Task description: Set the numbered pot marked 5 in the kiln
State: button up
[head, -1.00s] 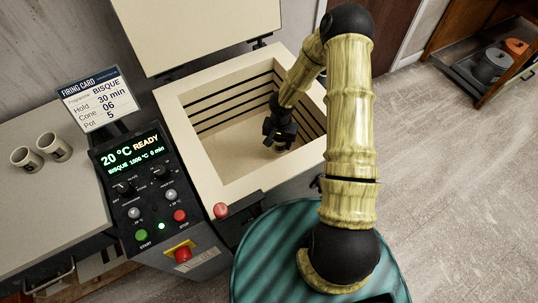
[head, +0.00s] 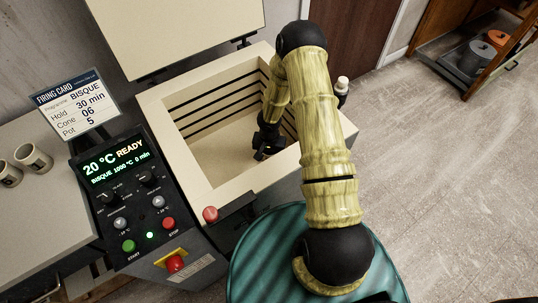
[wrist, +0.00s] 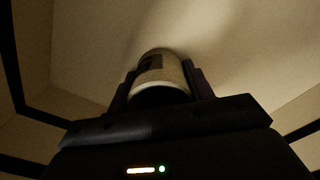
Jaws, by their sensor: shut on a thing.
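My gripper (head: 264,152) is down inside the open kiln (head: 203,188), near the right part of its chamber. In the wrist view, my gripper (wrist: 158,92) is shut on a pale pot (wrist: 163,68), which sits between the two fingers. A dark mark shows on the pot's side, but I cannot read it. The pot is hidden by the gripper in the head view. The pale kiln floor lies beyond the pot in the wrist view. I cannot tell whether the pot touches the floor.
The kiln lid (head: 180,30) stands raised. A control panel (head: 130,200) reads 20 °C READY. A firing card (head: 78,104) says Pot 5. Two marked pots, one of them here (head: 34,158), stand on the left worktop. A small white-topped thing (head: 342,84) shows behind my arm.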

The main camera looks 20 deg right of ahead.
jog(key=o, duration=1.1)
jog(key=shift+r, duration=0.1)
notch_tip(320, 180, up, 12)
jog(key=p, duration=0.4)
